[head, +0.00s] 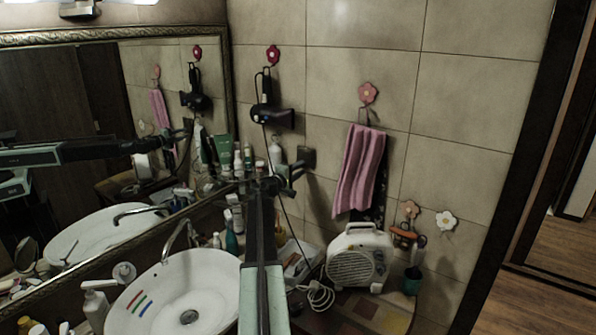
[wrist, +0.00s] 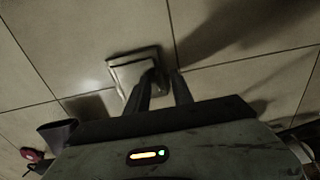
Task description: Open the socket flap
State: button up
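The socket (wrist: 135,70) is a pale square box on the tiled wall in the wrist view. Its flap looks seated over the front, but I cannot tell whether it is slightly raised. In the head view the socket (head: 307,156) is a small dark box on the wall, right of the bottles. My gripper (wrist: 164,76) has its two fingers apart with a narrow gap and nothing seen between them. The left fingertip overlaps the socket's lower right side; contact is unclear. The right fingertip lies just right of the socket. In the head view my gripper (head: 296,180) is just below the socket.
A black hair dryer (head: 272,115) hangs on the wall left of the socket, its cord running down. A pink towel (head: 360,170) hangs to the right. Below are a white heater (head: 358,260) and a basin (head: 165,295). Several bottles stand along the mirror (head: 75,150).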

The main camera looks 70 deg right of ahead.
grip_shut()
jog(key=shift+s+a, duration=0.1)
dwell(1.2)
